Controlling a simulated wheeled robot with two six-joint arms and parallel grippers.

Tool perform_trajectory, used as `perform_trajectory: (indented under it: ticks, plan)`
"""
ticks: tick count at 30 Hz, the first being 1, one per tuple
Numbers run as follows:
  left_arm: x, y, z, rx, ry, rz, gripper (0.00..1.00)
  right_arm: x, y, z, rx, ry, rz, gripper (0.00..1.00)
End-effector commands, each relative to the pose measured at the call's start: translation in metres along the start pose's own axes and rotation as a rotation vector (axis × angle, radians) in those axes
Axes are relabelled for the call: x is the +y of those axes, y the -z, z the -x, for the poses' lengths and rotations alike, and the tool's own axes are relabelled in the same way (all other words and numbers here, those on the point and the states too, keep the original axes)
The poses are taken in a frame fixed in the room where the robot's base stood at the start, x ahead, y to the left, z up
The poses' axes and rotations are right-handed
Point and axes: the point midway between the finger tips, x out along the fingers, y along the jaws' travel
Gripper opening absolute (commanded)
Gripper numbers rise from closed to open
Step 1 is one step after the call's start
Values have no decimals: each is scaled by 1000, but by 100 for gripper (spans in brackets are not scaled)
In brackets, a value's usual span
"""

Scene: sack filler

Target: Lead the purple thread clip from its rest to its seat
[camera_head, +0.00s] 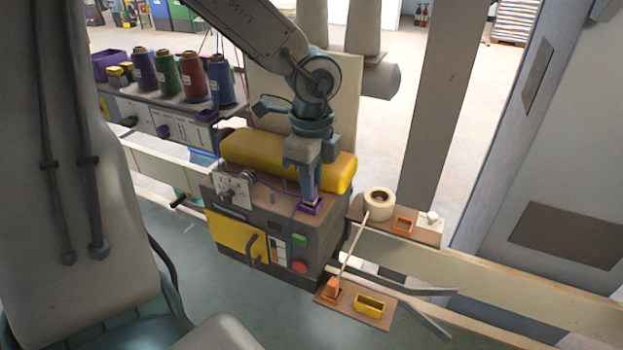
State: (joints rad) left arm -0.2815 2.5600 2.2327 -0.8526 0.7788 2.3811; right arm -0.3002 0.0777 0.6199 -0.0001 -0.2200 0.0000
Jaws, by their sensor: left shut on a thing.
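My left gripper (307,187) reaches down over the top of the grey machine head (284,225), just in front of its yellow cover. It is shut on the purple thread clip (311,199), of which only a small part shows below the fingers. A purple square holder (310,209) shows right at the fingertips on the machine's top. I cannot tell whether the clip is inside it or just above it. A thin purple thread runs along the machine's top towards the clip. My right gripper is not in view.
Spools (167,70) stand on a shelf at the left. A tape roll (379,204) and an orange holder (403,225) sit on a board at the right; tape runs down to an orange clip (332,289) beside a yellow holder (370,305). The yellow cover (262,151) lies behind the gripper.

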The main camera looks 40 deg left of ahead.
Motion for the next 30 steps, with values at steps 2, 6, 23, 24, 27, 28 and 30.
perform_trajectory:
  ticks: [2,6,23,24,27,28,30]
  plan:
    - [0,0,0,0,0,0,0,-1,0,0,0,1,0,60]
    - [0,0,0,0,0,0,39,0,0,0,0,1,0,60]
    - [0,0,13,0,0,0,44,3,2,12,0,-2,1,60]
    - [0,0,17,0,0,0,44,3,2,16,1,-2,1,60]
    - [0,0,29,0,1,0,44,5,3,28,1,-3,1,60]
    - [0,0,33,0,1,0,44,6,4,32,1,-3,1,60]
    - [0,0,44,0,0,0,44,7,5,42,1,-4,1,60]
